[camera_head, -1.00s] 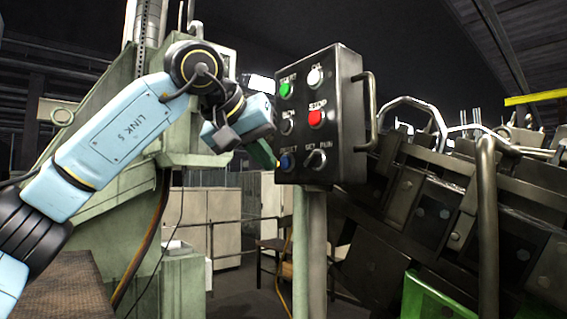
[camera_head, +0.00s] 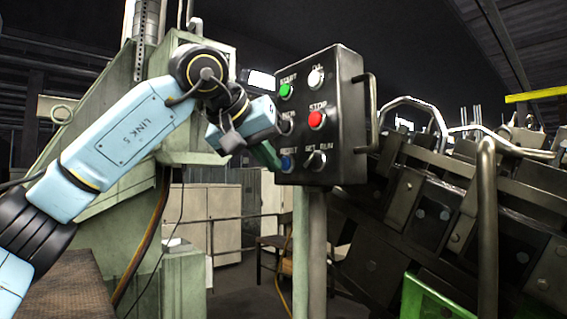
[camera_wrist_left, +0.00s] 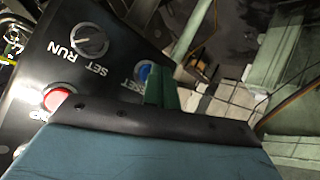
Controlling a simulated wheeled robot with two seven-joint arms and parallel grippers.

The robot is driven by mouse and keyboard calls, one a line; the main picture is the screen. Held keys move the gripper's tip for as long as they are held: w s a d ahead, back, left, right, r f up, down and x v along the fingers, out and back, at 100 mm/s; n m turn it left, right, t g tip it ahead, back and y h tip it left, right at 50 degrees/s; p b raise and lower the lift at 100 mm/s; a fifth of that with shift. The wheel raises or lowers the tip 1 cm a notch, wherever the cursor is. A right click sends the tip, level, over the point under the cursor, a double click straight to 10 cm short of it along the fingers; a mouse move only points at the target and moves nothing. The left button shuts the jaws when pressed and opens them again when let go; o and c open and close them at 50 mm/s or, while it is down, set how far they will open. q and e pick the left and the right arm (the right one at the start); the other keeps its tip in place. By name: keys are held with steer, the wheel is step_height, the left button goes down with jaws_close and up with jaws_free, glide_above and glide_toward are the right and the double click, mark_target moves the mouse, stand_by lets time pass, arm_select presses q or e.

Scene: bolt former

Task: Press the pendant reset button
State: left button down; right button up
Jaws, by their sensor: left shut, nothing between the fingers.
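The pendant (camera_head: 348,120) is a dark control box on a post, with buttons and knobs on its face. Its blue reset button (camera_head: 287,163) is at the lower left of that face, under the label RESET. My left gripper (camera_head: 277,164) is shut and empty, its green fingertips just beside the blue button. In the left wrist view the blue button (camera_wrist_left: 143,71) shows just past the tips of the green fingers (camera_wrist_left: 162,88). I cannot tell whether the tips touch it. My right gripper is not in view.
The pendant also carries a green START button (camera_head: 286,90), a red STOP button (camera_head: 316,120) and a SET/RUN selector knob (camera_head: 316,160). A handle (camera_head: 370,112) stands off its right side. Dark machinery (camera_head: 450,205) fills the right. A green machine frame (camera_head: 190,130) stands behind my left arm.

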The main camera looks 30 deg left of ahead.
arm_select(q)
steer(key=shift+w+d+p, duration=0.2)
steer(key=shift+w+p, duration=0.2)
stand_by(0.5)
steer(key=shift+s, duration=0.1)
steer(key=shift+s+a, duration=0.35)
steer(key=shift+s, duration=0.35)
steer(key=s, duration=0.1)
steer(key=s+a, duration=0.1)
steer(key=s, duration=0.1)
steer(key=s+a+b, duration=0.1)
steer(key=shift+s, duration=0.3)
stand_by(0.9)
